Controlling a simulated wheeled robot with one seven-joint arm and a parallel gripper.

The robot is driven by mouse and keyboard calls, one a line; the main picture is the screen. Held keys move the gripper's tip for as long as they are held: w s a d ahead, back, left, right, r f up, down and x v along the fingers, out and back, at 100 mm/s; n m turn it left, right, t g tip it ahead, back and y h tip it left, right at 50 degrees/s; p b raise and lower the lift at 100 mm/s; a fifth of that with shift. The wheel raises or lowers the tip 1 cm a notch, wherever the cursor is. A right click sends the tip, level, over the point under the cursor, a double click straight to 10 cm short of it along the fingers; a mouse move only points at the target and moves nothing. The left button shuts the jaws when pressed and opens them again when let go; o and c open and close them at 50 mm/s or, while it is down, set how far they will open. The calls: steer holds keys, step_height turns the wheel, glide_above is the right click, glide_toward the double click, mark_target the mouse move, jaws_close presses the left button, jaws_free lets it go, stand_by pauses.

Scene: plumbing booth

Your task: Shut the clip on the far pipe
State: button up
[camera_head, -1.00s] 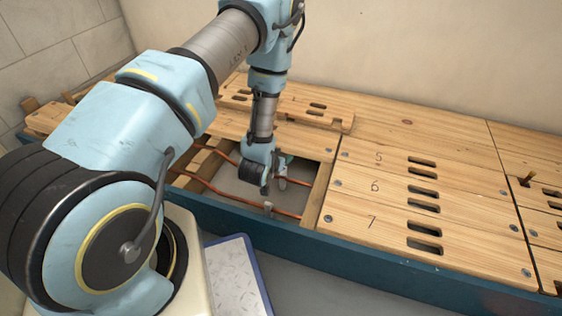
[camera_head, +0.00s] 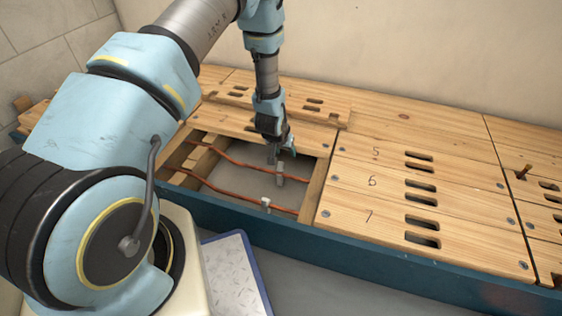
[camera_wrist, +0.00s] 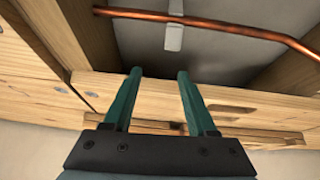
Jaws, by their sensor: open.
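The far copper pipe (camera_head: 230,160) crosses the floor opening, and a pale grey clip (camera_head: 279,173) stands on it near its right end. In the wrist view the far pipe (camera_wrist: 255,33) runs across the top, with the clip (camera_wrist: 173,38) showing on both sides of it. I cannot tell for sure whether the clip is shut. My gripper (camera_head: 282,153) is above the opening's far edge, just behind and above the clip, apart from it. In the wrist view its green fingers (camera_wrist: 159,72) are spread with nothing between them.
A nearer copper pipe (camera_head: 235,192) with its own grey clip (camera_head: 265,203) crosses the front of the opening. Wooden joists and floorboards (camera_head: 375,215) surround the opening. A loose slotted board (camera_head: 325,108) lies behind. A blue edge (camera_head: 330,248) runs along the front.

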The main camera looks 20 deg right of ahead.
mark_target(281, 166)
step_height(281, 166, up, 6)
steer(key=a+g+y, duration=0.1)
steer(key=g+y, duration=0.3)
steer(key=f+b, duration=0.1)
steer(key=f, duration=0.2)
steer(key=f+b, duration=0.2)
steer(key=f, duration=0.2)
steer(key=f+b, duration=0.1)
steer(key=f, duration=0.3)
steer(key=shift+w+b, duration=0.3)
steer(key=shift+b, duration=0.05)
steer(key=shift+c, duration=0.4)
jaws_close()
